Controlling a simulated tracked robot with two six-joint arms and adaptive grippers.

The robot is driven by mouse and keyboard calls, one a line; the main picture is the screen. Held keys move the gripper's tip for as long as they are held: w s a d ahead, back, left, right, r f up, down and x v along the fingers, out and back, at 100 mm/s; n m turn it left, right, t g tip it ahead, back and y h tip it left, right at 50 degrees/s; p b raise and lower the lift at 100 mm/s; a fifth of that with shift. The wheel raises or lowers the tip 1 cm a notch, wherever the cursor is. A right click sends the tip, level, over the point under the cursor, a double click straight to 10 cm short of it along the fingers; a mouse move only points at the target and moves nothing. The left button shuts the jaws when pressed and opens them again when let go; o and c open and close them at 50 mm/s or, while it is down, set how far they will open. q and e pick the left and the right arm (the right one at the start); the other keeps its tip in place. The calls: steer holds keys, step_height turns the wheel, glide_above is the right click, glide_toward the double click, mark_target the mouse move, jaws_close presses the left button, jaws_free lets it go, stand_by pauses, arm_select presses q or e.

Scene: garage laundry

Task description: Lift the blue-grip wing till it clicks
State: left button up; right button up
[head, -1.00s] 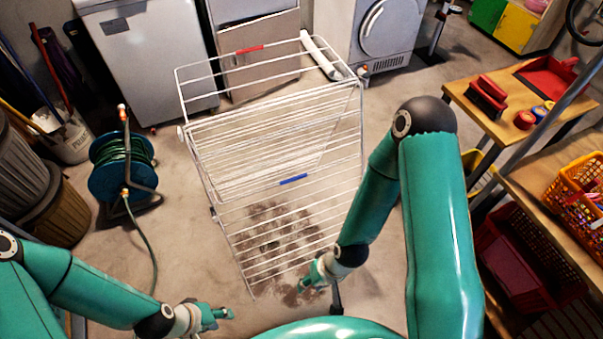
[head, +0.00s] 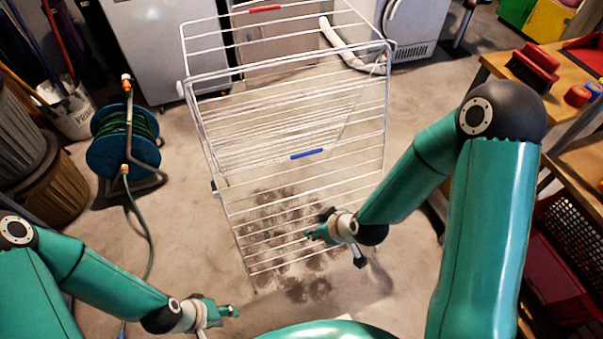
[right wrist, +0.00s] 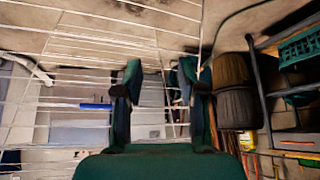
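The white wire drying rack (head: 222,190) stands in the middle of the head view. The blue grip (head: 307,153) sits on a crossbar of its near side, which slopes down toward me. The blue grip also shows in the right wrist view (right wrist: 95,106), left of the fingers. My right gripper (head: 316,233) is in front of the rack's lower bars, below the blue grip and apart from it. In the right wrist view its two fingers (right wrist: 160,78) are spread with nothing between them. My left gripper (head: 230,311) is low at left, away from the rack; its finger opening is unclear.
A red grip (head: 265,9) is on the rack's far side. A blue hose reel (head: 125,145) stands at left, its hose trailing along the floor. A wooden bench (head: 560,105) is at right. The floor between hose and rack is clear.

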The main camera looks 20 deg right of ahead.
steer(key=w+d+f+n+t+b, duration=0.2)
steer(key=w+n+t+b, duration=0.5)
steer(key=b, duration=1)
steer(key=n+t+h, duration=0.2)
steer(key=n+t, duration=0.2)
steer(key=n, duration=0.2)
glide_toward(305, 154)
steer(key=shift+w+a+f+b, duration=0.1)
steer(key=shift+w+f+b, duration=0.25)
steer(key=shift+w, duration=1.4)
steer(key=shift+w+a+f+b, duration=0.15)
steer(key=shift+w+b, duration=0.3)
steer(key=shift+w, duration=1.3)
steer(key=shift+w+f+b, duration=0.35)
steer(key=shift+w+b, duration=0.05)
steer(key=shift+w, duration=1.35)
steer(key=shift+c, duration=0.3)
jaws_close()
